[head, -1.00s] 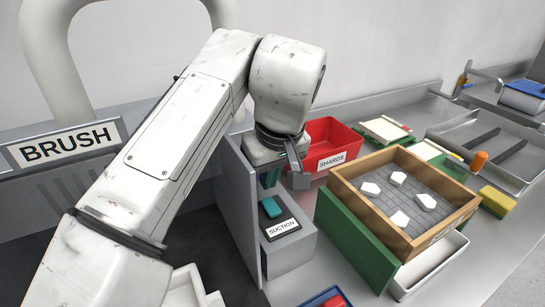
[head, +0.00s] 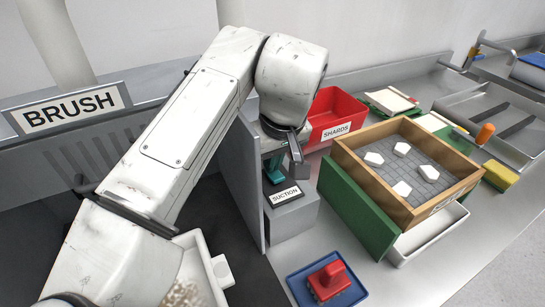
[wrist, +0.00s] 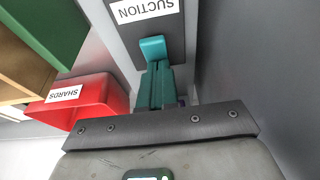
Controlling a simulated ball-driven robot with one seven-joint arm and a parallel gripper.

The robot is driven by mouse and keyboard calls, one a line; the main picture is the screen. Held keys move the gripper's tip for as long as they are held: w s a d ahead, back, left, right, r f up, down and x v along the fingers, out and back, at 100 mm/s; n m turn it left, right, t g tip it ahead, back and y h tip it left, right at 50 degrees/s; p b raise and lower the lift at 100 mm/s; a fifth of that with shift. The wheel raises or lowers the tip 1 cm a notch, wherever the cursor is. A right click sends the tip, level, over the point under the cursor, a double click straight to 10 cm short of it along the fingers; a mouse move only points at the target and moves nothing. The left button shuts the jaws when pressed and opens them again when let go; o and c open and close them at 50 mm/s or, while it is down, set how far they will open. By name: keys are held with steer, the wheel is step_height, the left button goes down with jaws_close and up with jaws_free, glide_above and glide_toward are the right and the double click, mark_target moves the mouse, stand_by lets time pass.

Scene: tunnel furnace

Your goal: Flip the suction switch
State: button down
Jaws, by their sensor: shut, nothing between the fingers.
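The suction box (head: 292,220) is a grey block with a white SUCTION label, which also shows in the wrist view (wrist: 145,9). Its teal switch lever (wrist: 153,48) shows in the wrist view just below the label. My gripper (wrist: 157,68) has teal fingers, shut and empty, with their tips right at the lever's near end. I cannot tell whether they touch it. In the head view my gripper (head: 274,180) points down over the back of the box, and the lever cannot be told apart from the fingers there.
A grey upright panel (head: 238,185) stands close on the left of the box. A red SHARDS bin (head: 350,112) is behind it. A wooden tray (head: 455,190) with white pieces and a green board (head: 355,212) stand to the right. A blue tray (head: 298,285) is in front.

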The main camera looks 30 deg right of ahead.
steer(key=shift+s+f, duration=0.15)
steer(key=shift+s+p, duration=0.35)
steer(key=shift+s, duration=0.4)
